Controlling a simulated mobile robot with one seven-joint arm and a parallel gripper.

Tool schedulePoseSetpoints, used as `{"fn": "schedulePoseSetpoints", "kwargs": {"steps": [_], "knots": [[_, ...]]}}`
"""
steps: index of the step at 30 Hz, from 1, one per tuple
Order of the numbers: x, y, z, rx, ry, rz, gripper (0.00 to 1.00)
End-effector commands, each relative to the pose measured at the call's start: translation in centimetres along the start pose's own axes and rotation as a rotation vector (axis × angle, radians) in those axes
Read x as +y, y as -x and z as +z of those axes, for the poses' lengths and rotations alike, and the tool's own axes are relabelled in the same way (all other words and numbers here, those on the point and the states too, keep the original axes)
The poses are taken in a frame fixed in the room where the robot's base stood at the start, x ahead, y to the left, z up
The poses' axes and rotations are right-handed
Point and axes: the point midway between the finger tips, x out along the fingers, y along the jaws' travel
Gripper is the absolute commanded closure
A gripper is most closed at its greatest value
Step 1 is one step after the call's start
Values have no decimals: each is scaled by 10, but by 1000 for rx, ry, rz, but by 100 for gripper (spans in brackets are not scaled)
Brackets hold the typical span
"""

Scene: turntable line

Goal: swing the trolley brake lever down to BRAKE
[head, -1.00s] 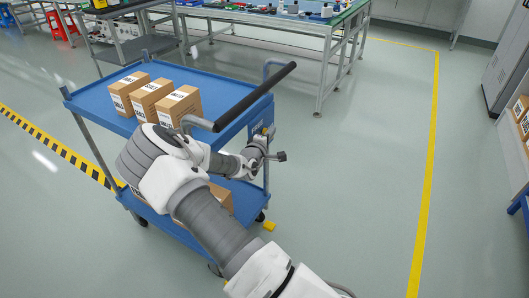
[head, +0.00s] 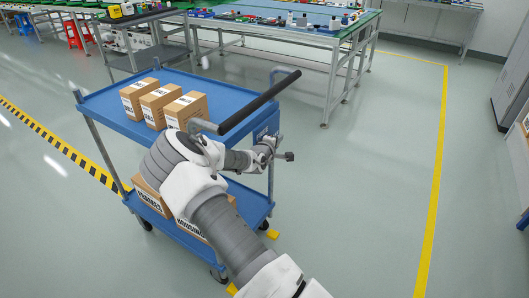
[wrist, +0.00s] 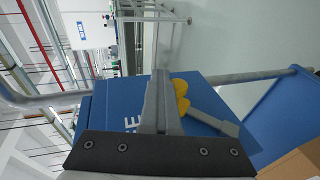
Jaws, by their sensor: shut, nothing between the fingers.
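The blue trolley (head: 108,104) stands left of centre in the head view, with its dark push handle (head: 245,103) at the near right. My gripper (head: 268,150) is at that end, just below the handle. In the wrist view my gripper (wrist: 161,78) is shut and empty, in front of a blue panel with a partly hidden white letter E. Just right of the fingers is a yellow part (wrist: 180,92) with a grey flat bar (wrist: 212,123) pointing right and slightly down; this looks like the brake lever. Whether the fingers touch it I cannot tell.
Several cardboard boxes (head: 185,110) stand on the trolley's top shelf and more on its lower shelf. A workbench (head: 345,32) with parts is behind. The floor to the right is clear up to a yellow line (head: 433,190).

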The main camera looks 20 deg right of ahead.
Motion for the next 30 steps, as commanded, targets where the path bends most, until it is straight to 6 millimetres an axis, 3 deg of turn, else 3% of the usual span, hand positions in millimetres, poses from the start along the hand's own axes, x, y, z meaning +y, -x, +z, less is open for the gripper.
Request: {"fn": "schedulePoseSetpoints", "kwargs": {"steps": [23, 30], "knots": [[-1, 3, -2, 3, 1, -3, 100], [-2, 34, -2, 3, 4, -10, 100]]}}
